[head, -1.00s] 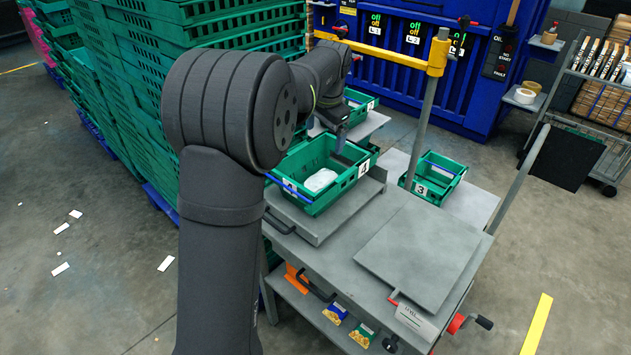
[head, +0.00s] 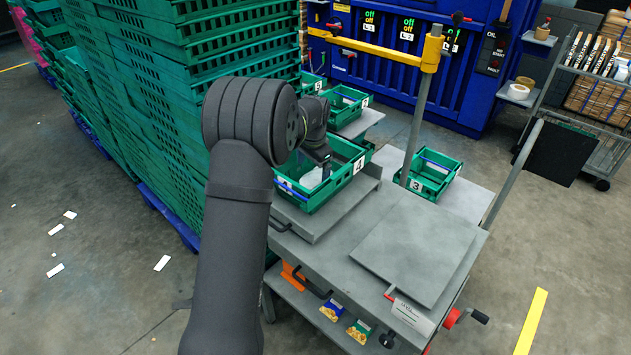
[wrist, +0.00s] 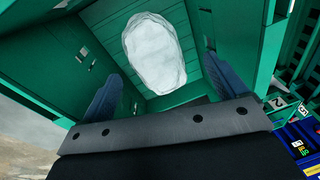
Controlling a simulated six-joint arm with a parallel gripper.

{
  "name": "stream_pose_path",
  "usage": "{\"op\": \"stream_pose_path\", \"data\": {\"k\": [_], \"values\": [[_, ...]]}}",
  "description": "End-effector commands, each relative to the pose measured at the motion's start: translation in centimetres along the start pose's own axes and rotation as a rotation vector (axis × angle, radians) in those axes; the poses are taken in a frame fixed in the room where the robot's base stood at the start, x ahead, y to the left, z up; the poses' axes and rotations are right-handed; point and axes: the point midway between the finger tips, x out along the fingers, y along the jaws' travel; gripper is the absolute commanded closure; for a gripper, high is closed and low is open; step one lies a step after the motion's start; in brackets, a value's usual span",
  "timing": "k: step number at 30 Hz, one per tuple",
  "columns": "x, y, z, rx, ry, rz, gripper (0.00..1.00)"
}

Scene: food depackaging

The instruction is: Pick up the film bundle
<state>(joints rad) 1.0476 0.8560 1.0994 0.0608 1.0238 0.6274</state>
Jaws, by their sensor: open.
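The film bundle (wrist: 154,54) is a whitish, crumpled oval on the floor of a green crate (wrist: 60,48) in the wrist view. In the head view only a pale part of the bundle (head: 311,179) shows in the crate marked 4 (head: 346,184); my arm hides much of it. My gripper (wrist: 164,68) is open, its two blue fingers apart, one towards each side of the bundle in the picture. The fingers hold nothing, and the bundle appears beyond their tips. In the head view the gripper (head: 326,169) is low over the crate.
The crate stands on a grey platform (head: 305,225) on the workbench. Crate 3 (head: 434,172) is to its right and crate 2 (head: 346,101) behind. A flat grey plate (head: 415,250) lies bare at front right. Tall green crate stacks (head: 150,90) stand at left.

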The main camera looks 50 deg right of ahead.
Motion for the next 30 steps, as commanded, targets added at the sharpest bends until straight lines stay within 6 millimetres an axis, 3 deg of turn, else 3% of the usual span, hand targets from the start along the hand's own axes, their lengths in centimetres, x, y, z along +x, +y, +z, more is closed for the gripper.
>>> {"op": "stream_pose_path", "data": {"k": [12, 19, 20, 27, 30], "values": [[4.8, 0.5, -1.0, -0.001, -0.001, -0.001, 0.1], [5.1, 0.5, -1.0, -0.001, 0.0, -0.002, 0.1], [5.1, 0.5, -1.0, -0.001, 0.0, -0.002, 0.12], [5.1, 0.5, -1.0, -0.001, 0.0, -0.002, 0.59], [5.1, 0.5, -1.0, -0.001, 0.0, -0.002, 0.59]]}}
